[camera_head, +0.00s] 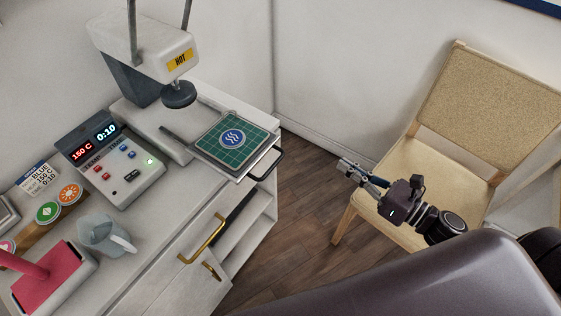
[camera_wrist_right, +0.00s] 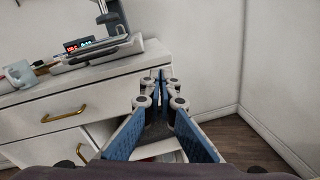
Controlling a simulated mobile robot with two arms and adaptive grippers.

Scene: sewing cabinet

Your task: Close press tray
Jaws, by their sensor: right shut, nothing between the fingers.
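The press tray (camera_head: 196,146) is pulled out from the heat press (camera_head: 148,50) on the cabinet top. It bears a green gridded mat (camera_head: 215,129) with a blue round patch (camera_head: 232,138) on it. A black handle (camera_head: 268,163) is at the tray's front right, beyond the cabinet edge. My right gripper (camera_head: 343,165) is shut and empty, to the right of the handle and apart from it, over the chair side. In the right wrist view the shut fingers (camera_wrist_right: 161,76) point toward the cabinet. My left gripper is not in view.
A control box (camera_head: 110,160) with lit displays stands left of the press. A jug (camera_head: 105,234) and a pink-topped object (camera_head: 50,283) are at the front left. Brass drawer handles (camera_head: 205,240) stick out from the cabinet. A wooden chair (camera_head: 420,170) stands at right; floor shows between.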

